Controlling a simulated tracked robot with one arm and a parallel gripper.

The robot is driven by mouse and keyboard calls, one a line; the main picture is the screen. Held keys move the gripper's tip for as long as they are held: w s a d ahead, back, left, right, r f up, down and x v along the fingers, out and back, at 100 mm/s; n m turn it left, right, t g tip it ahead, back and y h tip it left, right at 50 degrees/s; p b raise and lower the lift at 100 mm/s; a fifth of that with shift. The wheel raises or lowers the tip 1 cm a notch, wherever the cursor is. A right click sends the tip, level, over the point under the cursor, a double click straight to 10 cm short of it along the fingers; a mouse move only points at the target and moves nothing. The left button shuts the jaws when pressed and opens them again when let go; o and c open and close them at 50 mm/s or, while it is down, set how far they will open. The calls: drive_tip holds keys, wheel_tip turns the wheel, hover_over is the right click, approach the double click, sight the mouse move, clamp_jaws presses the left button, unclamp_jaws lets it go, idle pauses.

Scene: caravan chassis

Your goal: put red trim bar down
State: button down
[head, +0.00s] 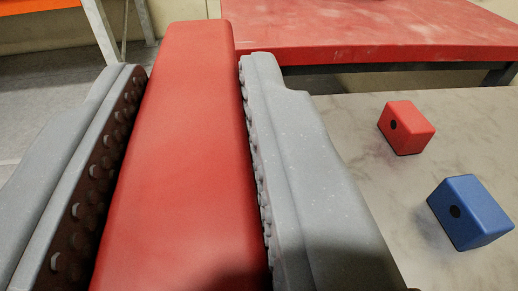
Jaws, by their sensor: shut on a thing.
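The red trim bar (185,130) is a long red block with rounded edges. It runs from the bottom of the head view up to the top, between my two grey fingers. My gripper (193,75) is shut on the bar, with the studded pads of its fingers along both sides. The far end of the bar reaches past the fingertips. Its near end is out of the picture or hidden. I cannot tell how high the bar is above the surfaces below it.
A grey table top (350,115) lies to the right, with a red block (407,128) and a blue block (470,212) on it, each with a dark hole. A worn red table (370,28) stands behind. An orange shelf (40,6) is at the upper left, above grey floor (50,80).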

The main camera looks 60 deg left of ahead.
wheel_tip(320, 180, down, 2)
drive_tip(key=shift+f+b, duration=0.1)
drive_tip(key=shift+b, duration=0.25)
drive_tip(key=shift+s+f+p, duration=0.15)
drive_tip(key=shift+f+p, duration=0.05)
drive_tip(key=shift+p, duration=0.2)
drive_tip(key=shift+f, duration=0.45)
drive_tip(key=shift+f, duration=0.3)
drive_tip(key=shift+s+f, duration=0.1)
drive_tip(key=shift+f, duration=0.25)
drive_tip(key=c, duration=1.1)
unclamp_jaws()
drive_tip(key=shift+s, duration=0.1)
drive_tip(key=shift+r+b, duration=0.1)
drive_tip(key=shift+b, duration=0.5)
drive_tip(key=shift+d+r, duration=0.1)
drive_tip(key=shift+r, duration=0.1)
drive_tip(key=p+v, duration=0.1)
drive_tip(key=v, duration=0.3)
drive_tip(key=p+v, duration=0.1)
drive_tip(key=v, duration=0.4)
drive_tip(key=r+p+v, duration=0.1)
drive_tip(key=p+v, duration=0.1)
drive_tip(key=v, duration=0.2)
drive_tip(key=shift+d+r, duration=0.1)
drive_tip(key=shift+d, duration=0.2)
